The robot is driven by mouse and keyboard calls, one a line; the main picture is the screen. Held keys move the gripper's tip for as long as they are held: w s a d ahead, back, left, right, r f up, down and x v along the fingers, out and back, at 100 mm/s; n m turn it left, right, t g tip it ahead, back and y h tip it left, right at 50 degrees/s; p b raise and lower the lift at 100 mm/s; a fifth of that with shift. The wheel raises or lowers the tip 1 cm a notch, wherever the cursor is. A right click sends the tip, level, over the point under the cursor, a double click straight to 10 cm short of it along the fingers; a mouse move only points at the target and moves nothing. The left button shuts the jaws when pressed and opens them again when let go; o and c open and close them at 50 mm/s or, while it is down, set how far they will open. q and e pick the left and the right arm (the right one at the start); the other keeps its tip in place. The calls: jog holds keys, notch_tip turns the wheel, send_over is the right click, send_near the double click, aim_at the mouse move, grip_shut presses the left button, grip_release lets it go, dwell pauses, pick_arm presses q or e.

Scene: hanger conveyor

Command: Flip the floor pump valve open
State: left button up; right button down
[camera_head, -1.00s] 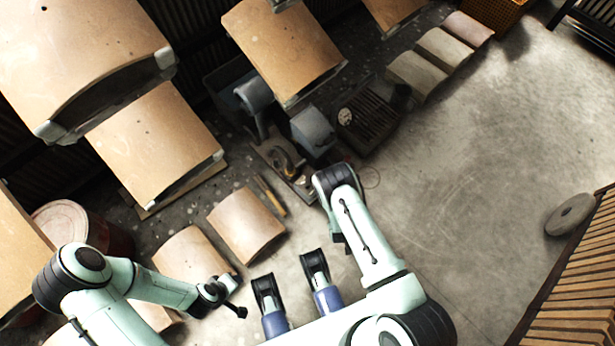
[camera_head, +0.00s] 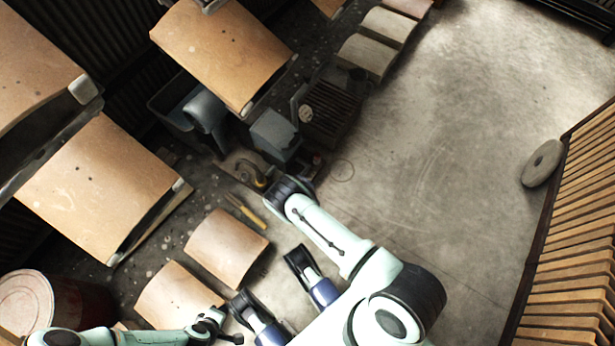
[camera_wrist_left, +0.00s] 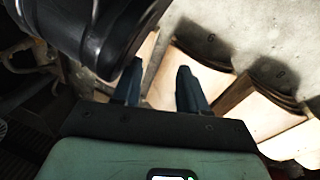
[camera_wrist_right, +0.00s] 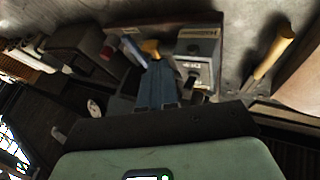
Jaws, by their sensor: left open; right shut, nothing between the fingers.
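A blue-grey machine that looks like the floor pump (camera_head: 275,135) stands at the upper middle of the head view. A small yellow part, possibly the valve handle (camera_head: 259,182), is low beside it. In the right wrist view a yellow-orange piece (camera_wrist_right: 151,47) lies just beyond my right gripper (camera_wrist_right: 157,68), whose fingers are shut together and empty. I cannot tell whether they touch. A grey box with a label (camera_wrist_right: 198,45) stands just right of them. My left gripper (camera_wrist_left: 157,78) is open and empty, above curved wooden panels. In the head view my right arm hides its gripper.
Curved wooden panels (camera_head: 228,247) lie on the floor near my arms, and larger ones (camera_head: 222,48) hang overhead. A wooden-handled tool (camera_wrist_right: 270,55) is right of my right gripper. A red drum (camera_head: 75,305) stands at lower left. Open floor (camera_head: 440,150) lies to the right.

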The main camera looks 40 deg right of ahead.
aim_at(305, 181)
pick_arm(q)
jog(key=s+a+f+g+b, duration=0.1)
jog(key=s+f+g+b, duration=0.2)
jog(key=s, duration=0.6)
notch_tip(305, 181, down, 3)
jog(key=shift+r+n+b, duration=0.1)
jog(key=shift+n+b, duration=0.2)
jog(key=shift+b, duration=0.3)
pick_arm(e)
jog(key=w+d+f, duration=0.4)
jog(key=d+f, duration=0.2)
jog(key=shift+w+d, duration=0.25)
jog(key=shift+w, duration=0.15)
